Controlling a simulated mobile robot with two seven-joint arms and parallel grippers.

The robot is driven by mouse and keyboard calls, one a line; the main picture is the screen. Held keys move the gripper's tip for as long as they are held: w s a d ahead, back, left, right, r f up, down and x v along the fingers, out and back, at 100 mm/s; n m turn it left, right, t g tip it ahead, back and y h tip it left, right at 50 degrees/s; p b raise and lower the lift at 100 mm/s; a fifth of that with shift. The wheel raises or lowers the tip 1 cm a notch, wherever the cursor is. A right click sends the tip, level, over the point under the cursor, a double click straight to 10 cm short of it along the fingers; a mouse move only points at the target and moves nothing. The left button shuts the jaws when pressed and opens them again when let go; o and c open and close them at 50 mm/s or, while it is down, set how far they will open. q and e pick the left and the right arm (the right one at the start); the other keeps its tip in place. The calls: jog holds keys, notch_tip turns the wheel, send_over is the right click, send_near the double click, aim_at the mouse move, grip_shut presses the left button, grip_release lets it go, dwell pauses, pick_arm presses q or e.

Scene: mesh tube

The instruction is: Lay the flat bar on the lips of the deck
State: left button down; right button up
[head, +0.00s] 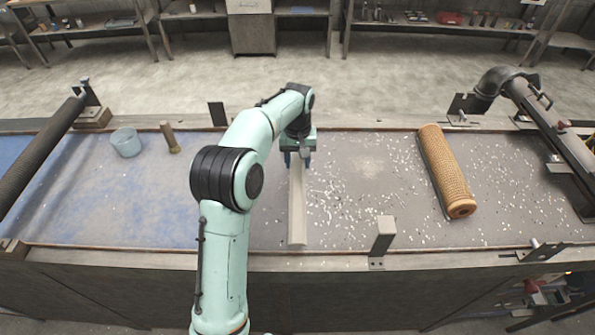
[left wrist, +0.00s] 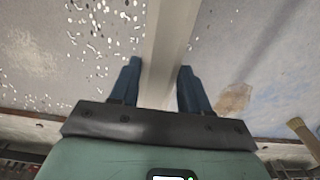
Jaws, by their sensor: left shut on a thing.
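The flat bar (head: 297,212) is a long, pale grey-beige strip pointing from my left gripper toward the near edge of the deck. The deck (head: 345,215) is a wide grey surface with raised lips along its far and near edges. My left gripper (head: 299,162) is shut on the bar near its far part. The bar's near end appears at the near lip (head: 340,250); I cannot tell whether it touches. In the left wrist view the bar (left wrist: 168,45) runs between the two dark blue fingers (left wrist: 158,88). The gripper hides the bar's far end in the head view.
An orange mesh tube (head: 446,170) lies on the deck at right. Pale chips are scattered around the middle. A grey post (head: 383,237) stands by the near lip. Dark rollers flank both ends.

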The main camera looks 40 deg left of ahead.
aim_at(297, 164)
pick_arm(q)
notch_tip(297, 164, down, 4)
jog(key=shift+s+f+b, duration=0.1)
jog(key=shift+f+b, duration=0.15)
jog(key=shift+b, duration=0.05)
pick_arm(e)
jog(key=shift+s+f, duration=0.4)
pick_arm(q)
jog(key=shift+f, duration=0.1)
jog(key=shift+f, duration=0.15)
jog(key=c, duration=0.5)
grip_release()
pick_arm(e)
jog(key=shift+s, duration=0.1)
